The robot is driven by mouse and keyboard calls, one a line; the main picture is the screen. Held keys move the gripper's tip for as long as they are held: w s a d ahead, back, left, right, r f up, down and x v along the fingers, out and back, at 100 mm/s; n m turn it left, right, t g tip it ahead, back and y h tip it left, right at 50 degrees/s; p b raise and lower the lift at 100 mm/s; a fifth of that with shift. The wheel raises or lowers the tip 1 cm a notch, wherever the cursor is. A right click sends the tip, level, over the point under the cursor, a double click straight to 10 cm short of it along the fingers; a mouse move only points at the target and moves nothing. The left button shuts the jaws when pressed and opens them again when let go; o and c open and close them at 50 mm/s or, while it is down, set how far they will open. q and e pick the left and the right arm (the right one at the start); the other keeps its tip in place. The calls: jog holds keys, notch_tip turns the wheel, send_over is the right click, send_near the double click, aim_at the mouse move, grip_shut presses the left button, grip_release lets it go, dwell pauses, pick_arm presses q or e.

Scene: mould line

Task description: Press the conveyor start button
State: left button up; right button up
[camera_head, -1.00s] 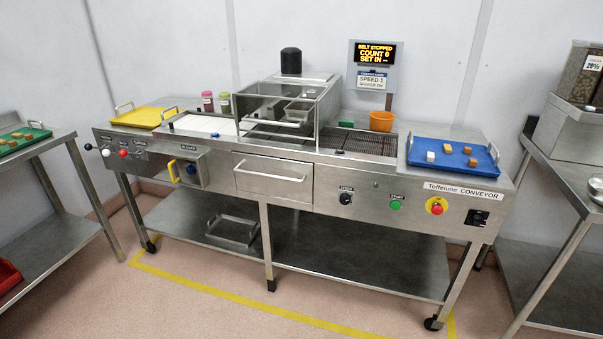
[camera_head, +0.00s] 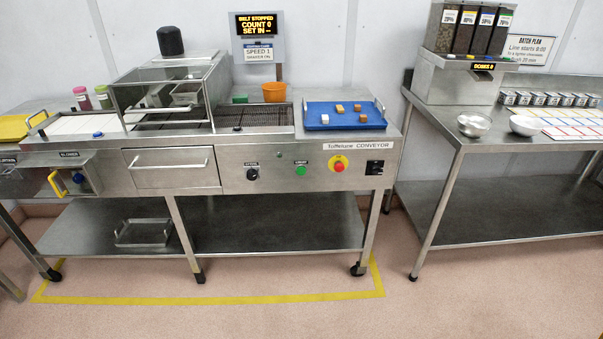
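The conveyor machine (camera_head: 230,155) stands against the wall, left of centre. Its green start button (camera_head: 301,171) is on the front panel, under a small label. A black knob (camera_head: 252,174) is to the left of it. A red stop button on a yellow plate (camera_head: 339,166) is to the right of it. The display (camera_head: 257,25) above reads "BELT STOPPED COUNT 0 SET IN --". Neither of my grippers shows in the view.
A blue tray (camera_head: 376,117) with several small blocks sits on the machine's right end. A steel table (camera_head: 440,118) with dispensers (camera_head: 474,30) and bowls stands to the right. The floor (camera_head: 250,320) in front is clear, with a yellow line around the machine.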

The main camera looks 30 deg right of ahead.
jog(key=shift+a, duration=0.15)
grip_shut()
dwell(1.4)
